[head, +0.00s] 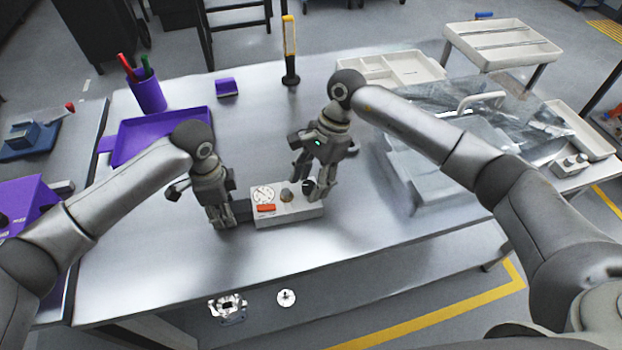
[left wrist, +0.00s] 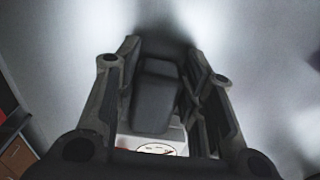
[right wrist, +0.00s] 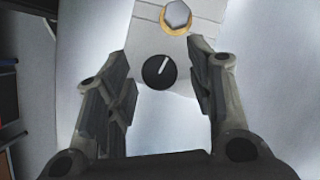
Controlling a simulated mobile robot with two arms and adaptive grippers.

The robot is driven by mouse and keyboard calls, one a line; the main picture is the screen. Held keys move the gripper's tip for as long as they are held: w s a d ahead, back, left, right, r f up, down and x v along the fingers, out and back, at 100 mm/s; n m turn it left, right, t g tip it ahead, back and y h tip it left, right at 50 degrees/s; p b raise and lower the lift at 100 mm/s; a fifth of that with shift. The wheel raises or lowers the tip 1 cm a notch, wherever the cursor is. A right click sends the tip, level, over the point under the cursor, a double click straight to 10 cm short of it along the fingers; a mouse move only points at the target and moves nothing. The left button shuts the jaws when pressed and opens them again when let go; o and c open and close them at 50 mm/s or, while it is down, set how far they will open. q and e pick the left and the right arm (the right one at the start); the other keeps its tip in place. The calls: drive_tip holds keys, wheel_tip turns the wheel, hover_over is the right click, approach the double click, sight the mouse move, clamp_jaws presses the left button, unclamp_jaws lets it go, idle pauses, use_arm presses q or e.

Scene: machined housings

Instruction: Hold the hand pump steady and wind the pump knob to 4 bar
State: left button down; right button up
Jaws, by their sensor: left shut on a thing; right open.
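The hand pump (head: 292,213) is a pale box on the bench, with a round white gauge (head: 263,194), a red patch and a metal hex fitting (right wrist: 176,14) on a brass ring. Its dark handle (left wrist: 155,95) lies between the fingers of my left gripper (head: 227,218), which is shut on it. The black pump knob (right wrist: 160,72) has a white pointer line tilted slightly right of straight up in the right wrist view. My right gripper (head: 309,187) is open above it, with a finger on either side, seemingly apart from it. The gauge reading is too small to tell.
A purple tray (head: 205,115) and a purple pen cup (head: 148,92) stand at the back left. A yellow and black upright tool (head: 290,50) stands at the back. A clear-covered bin (head: 435,165) is on the right. The bench front is clear.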

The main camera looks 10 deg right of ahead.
drive_tip(key=c, duration=1)
drive_tip(key=m+t, duration=0.1)
drive_tip(key=m, duration=0.2)
drive_tip(key=shift+d+m, duration=0.1)
drive_tip(key=shift+m, duration=0.2)
drive_tip(key=shift+c, duration=0.2)
drive_tip(key=m+t, duration=0.1)
drive_tip(key=m, duration=0.1)
drive_tip(key=m+t, duration=0.1)
drive_tip(key=m, duration=0.1)
drive_tip(key=shift+s+m, duration=0.2)
drive_tip(key=shift+m, duration=0.1)
drive_tip(key=m+t, duration=0.1)
drive_tip(key=m, duration=0.2)
drive_tip(key=shift+s, duration=0.1)
drive_tip(key=shift+m+t+h, duration=0.6)
drive_tip(key=shift+m+t, duration=0.1)
drive_tip(key=shift+m, duration=1.5)
